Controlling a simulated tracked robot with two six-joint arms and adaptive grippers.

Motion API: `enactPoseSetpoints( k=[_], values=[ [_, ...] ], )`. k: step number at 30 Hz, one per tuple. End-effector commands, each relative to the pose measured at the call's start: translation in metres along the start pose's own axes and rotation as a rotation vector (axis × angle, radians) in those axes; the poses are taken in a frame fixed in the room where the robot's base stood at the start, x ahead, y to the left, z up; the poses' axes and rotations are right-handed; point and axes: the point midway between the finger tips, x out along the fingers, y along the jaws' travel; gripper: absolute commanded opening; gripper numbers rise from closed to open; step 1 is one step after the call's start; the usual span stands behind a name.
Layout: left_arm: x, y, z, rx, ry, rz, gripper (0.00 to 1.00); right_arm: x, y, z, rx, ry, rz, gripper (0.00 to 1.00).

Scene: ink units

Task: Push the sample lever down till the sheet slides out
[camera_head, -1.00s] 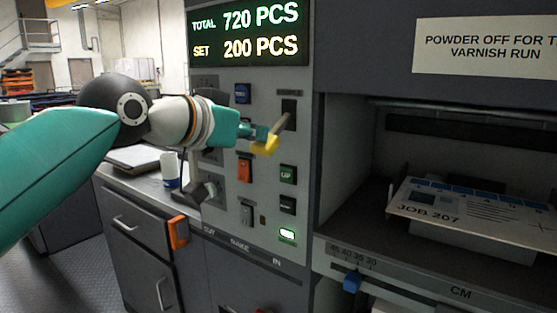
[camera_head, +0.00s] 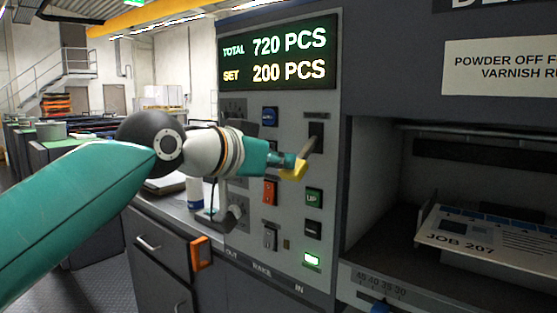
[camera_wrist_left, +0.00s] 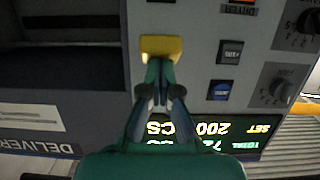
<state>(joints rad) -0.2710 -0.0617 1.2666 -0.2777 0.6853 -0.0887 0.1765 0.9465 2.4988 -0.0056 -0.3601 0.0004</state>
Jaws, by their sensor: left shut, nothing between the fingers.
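The sample lever's shaft (camera_head: 309,147) slants out and down from a dark slot (camera_head: 316,134) on the grey panel. It ends in a yellow handle (camera_head: 293,173), which also shows in the left wrist view (camera_wrist_left: 161,47). My left gripper (camera_head: 290,160) is shut and empty, with its fingertips at the upper side of the handle. In the wrist view the fingertips (camera_wrist_left: 160,66) overlap the handle's edge; whether they touch it is unclear. A printed sheet marked JOB 207 (camera_head: 463,240) lies in the delivery opening on the right. My right gripper is not in view.
The panel carries a lit counter display (camera_head: 277,58), a red switch (camera_head: 269,191), an UP button (camera_head: 313,197) and a lit green button (camera_head: 311,260).

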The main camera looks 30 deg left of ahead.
Motion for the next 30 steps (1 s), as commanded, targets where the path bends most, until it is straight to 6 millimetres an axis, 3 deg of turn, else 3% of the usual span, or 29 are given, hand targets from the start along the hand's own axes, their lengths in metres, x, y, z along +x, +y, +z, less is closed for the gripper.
enactPoseSetpoints(
  k=[1,5,12,21,30],
  values=[
    [0.004,0.002,0.007,0.002,-0.025,0.004,0.0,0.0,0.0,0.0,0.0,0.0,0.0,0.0],
    [-0.001,0.002,-0.001,0.002,-0.022,0.005,0.0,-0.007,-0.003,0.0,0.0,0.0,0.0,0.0],
    [-0.028,0.001,-0.032,0.002,-0.004,0.005,0.0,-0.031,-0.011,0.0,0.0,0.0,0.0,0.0],
    [-0.093,0.001,-0.022,0.002,0.002,0.004,0.0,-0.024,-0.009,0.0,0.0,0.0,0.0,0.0],
    [-0.122,0.0,-0.02,0.002,0.001,0.004,0.0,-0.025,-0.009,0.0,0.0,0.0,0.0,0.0]
  ],
)
